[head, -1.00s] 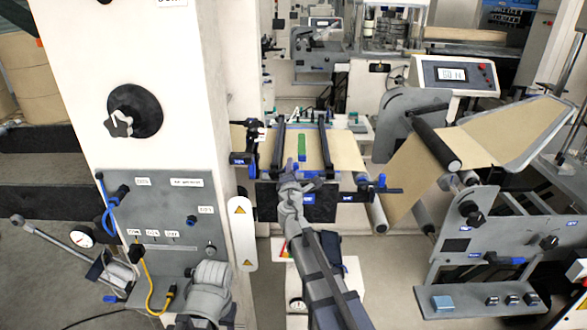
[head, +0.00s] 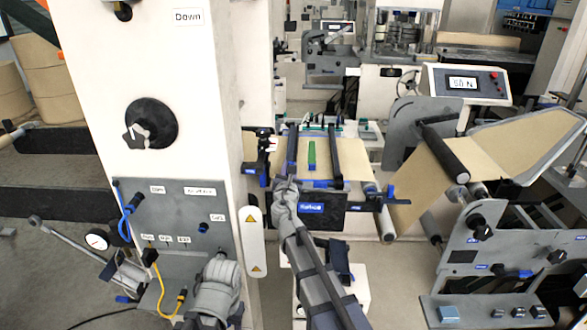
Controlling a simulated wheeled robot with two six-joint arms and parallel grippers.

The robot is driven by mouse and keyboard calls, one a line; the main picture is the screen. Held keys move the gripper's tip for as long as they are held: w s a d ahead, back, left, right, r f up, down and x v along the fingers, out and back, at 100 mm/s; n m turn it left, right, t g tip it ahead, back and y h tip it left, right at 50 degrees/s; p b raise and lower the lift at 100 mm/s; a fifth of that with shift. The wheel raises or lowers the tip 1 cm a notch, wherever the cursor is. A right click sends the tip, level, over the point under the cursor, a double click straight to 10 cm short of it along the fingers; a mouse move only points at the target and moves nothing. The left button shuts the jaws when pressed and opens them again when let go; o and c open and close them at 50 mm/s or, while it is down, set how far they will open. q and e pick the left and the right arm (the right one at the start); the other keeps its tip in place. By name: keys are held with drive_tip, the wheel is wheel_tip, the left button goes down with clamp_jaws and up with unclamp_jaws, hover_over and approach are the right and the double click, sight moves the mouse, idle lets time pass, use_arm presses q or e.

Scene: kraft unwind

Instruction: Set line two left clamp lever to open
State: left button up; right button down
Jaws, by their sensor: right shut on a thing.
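The splice table (head: 355,172) stands ahead of me with brown kraft web on it. Two dark clamp bars run away from me across it, the left clamp bar (head: 292,146) and the right clamp bar (head: 336,146). A green strip (head: 312,153) with a blue end lies between them. My right gripper (head: 287,184) is at the near end of the left clamp bar and shut on the left clamp lever there. The gripper mostly hides the lever, so its angle is unclear. A grey part of my left arm shows at the bottom; its gripper is not visible.
A white column with a black knob (head: 150,124) and a grey panel (head: 185,225) stands close on the left. A display console (head: 464,84) and web rollers stand at the right. A black front plate (head: 335,210) hangs below the table.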

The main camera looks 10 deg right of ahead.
drive_tip(key=shift+a+r+n, duration=0.1)
drive_tip(key=shift+a+n, duration=0.3)
drive_tip(key=shift+n, duration=0.3)
drive_tip(key=c, duration=0.7)
unclamp_jaws()
drive_tip(key=shift+w, duration=0.1)
drive_tip(key=v, duration=0.7)
drive_tip(key=shift+s+a, duration=0.2)
drive_tip(key=shift+s, duration=0.2)
